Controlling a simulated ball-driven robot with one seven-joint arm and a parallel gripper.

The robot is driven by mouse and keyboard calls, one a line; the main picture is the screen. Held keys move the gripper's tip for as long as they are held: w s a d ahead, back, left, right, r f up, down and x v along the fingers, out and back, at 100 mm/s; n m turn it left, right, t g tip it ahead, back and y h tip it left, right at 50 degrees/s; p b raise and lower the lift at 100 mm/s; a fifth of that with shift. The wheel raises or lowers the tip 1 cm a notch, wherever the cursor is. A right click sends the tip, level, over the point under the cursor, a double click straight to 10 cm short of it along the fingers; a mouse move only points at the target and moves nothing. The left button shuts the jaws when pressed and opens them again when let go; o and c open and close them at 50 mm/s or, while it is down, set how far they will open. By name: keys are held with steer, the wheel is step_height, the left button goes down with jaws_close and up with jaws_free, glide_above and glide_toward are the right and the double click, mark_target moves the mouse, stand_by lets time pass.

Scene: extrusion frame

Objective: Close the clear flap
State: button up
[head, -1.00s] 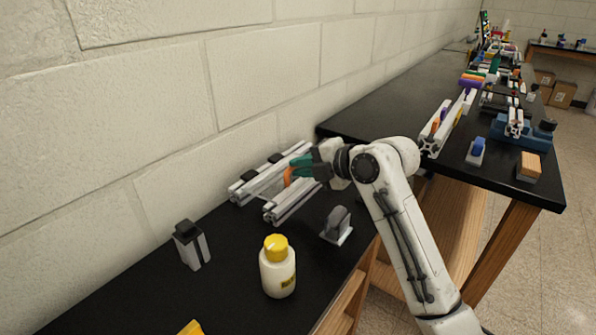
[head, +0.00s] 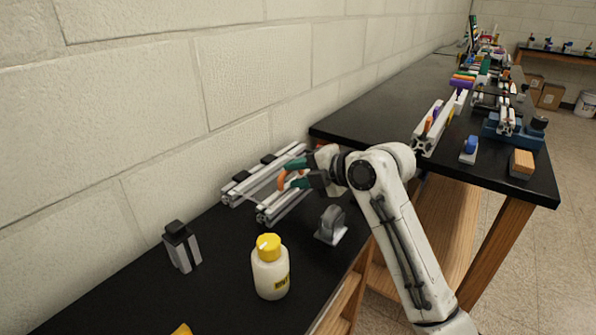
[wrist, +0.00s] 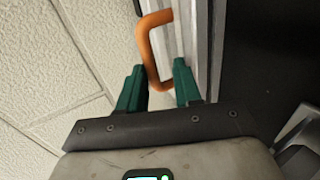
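The extrusion frame (head: 285,205) lies on the black table by the wall, its pale rails side by side. The clear flap is see-through; I cannot make out its edges or its angle. An orange handle (head: 283,180) shows at the frame, and as a bent bar in the wrist view (wrist: 148,42). My gripper (head: 292,176) is at the handle with its green fingers spread. In the wrist view, my gripper (wrist: 158,88) has one finger on each side of the handle's near end. The right finger is very close to the handle; contact is unclear.
A grey block (head: 182,247) and a yellow-capped bottle (head: 271,270) stand in front of the frame. A grey rounded part on a plate (head: 331,225) sits right of it, below my arm. The wall runs close behind. The black table between block and bottle is clear.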

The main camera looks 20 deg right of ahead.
steer(key=shift+o, duration=1)
steer(key=shift+f, duration=0.3)
steer(key=v, duration=1.1)
steer(key=shift+r, duration=0.25)
steer(key=shift+w, duration=0.1)
